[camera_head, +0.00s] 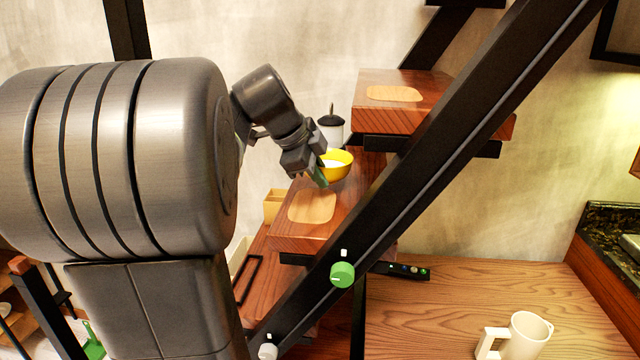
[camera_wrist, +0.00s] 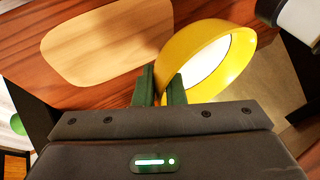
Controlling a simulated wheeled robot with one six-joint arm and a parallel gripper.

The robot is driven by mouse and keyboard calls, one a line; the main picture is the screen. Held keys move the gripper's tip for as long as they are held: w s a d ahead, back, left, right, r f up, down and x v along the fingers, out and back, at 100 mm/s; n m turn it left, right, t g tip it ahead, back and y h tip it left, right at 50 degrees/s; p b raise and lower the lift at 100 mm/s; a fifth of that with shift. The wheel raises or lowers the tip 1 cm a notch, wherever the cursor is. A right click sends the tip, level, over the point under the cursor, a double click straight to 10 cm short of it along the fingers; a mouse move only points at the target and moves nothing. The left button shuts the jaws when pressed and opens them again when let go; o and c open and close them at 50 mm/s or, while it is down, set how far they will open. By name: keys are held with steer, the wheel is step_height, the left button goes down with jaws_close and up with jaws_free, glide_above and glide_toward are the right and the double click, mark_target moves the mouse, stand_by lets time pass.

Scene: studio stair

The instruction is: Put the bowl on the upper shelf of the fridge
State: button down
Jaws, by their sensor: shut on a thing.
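A yellow bowl (camera_head: 338,166) with a white inside is at a wooden stair tread in the head view. My gripper (camera_head: 321,178) is at the bowl's near left side. In the wrist view my gripper (camera_wrist: 165,88) has its green fingers shut on the rim of the bowl (camera_wrist: 185,48), which looks tilted there. I cannot tell whether the bowl touches the tread. No fridge shows in either view.
The tread (camera_head: 290,238) bears a pale wooden inlay (camera_head: 312,206). A white canister with a dark lid (camera_head: 331,127) stands behind the bowl. A higher tread (camera_head: 385,117) and the dark slanted stair beam (camera_head: 440,130) are close at right. A cream mug (camera_head: 524,336) stands lower right.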

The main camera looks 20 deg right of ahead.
steer(key=shift+f, duration=1.2)
steer(key=c, duration=1.8)
jaws_free()
steer(key=shift+f, duration=0.1)
